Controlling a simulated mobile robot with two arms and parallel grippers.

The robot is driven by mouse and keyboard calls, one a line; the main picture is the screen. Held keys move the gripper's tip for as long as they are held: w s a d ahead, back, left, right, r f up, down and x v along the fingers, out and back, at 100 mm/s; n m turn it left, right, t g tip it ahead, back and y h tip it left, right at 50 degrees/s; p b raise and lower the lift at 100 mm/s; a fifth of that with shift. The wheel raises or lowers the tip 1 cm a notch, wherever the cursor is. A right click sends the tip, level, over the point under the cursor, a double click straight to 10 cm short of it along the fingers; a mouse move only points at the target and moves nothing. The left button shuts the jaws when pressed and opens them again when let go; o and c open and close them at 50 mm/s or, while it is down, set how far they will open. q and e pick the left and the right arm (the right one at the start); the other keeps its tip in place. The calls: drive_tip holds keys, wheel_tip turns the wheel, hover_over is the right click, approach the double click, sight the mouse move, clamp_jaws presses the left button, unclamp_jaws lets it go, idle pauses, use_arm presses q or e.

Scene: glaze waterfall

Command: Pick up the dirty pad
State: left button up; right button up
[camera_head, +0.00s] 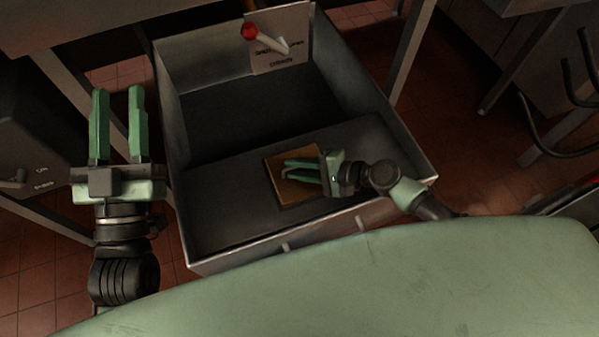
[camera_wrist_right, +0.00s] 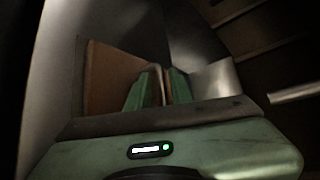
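The dirty pad is a flat brown square (camera_head: 283,196) lying on the dark floor of an open metal drawer, near its front. My right gripper (camera_head: 286,169) is over the pad, its two green fingers pointing left with a gap between them. In the right wrist view, the pad's brown surface (camera_wrist_right: 108,75) shows behind and left of the fingers (camera_wrist_right: 160,80). I cannot tell whether the fingers touch it. My left gripper (camera_head: 118,92) is open and empty, outside the drawer at the left.
The drawer's metal walls (camera_head: 175,150) enclose the pad. The drawer's rear floor is clear. A pale green surface (camera_head: 400,280) fills the foreground.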

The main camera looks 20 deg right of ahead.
clamp_jaws()
drive_tip(key=shift+r, duration=0.1)
